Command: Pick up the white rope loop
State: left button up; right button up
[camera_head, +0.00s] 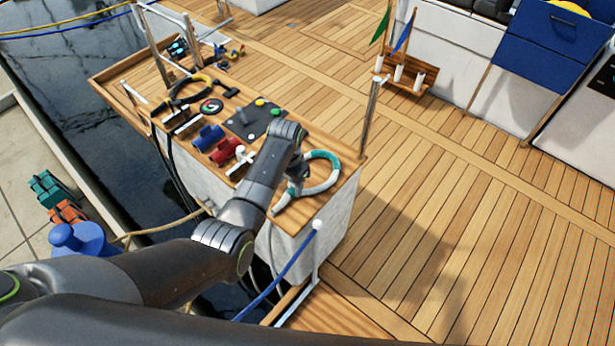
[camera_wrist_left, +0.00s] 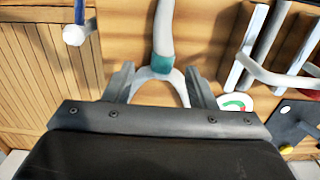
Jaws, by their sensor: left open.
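The white rope loop (camera_head: 326,184) lies on the near right end of the wooden-topped bench in the head view. It has teal bands on it. My left gripper (camera_head: 297,184) is over the loop's left side, and my gripper and wrist hide part of it. In the left wrist view a white stretch of the loop with a teal band (camera_wrist_left: 161,62) runs down between the two fingers of my open left gripper (camera_wrist_left: 160,84). The fingers are apart, one on each side, and I cannot tell whether they touch it. My right gripper is not in view.
Posts rise at the bench corners, one post (camera_head: 372,110) at the right. Open deck (camera_head: 450,210) lies to the right.

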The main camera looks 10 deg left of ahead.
aim_at(288, 194)
pick_arm(q)
jog(key=f, duration=0.2)
jog(key=a+f, duration=0.1)
jog(key=shift+s+f, duration=0.3)
jog(key=shift+f, duration=0.1)
jog(key=shift+d+f+b, duration=0.15)
jog(key=shift+f+b, duration=0.15)
jog(key=shift+f, duration=0.1)
grip_shut()
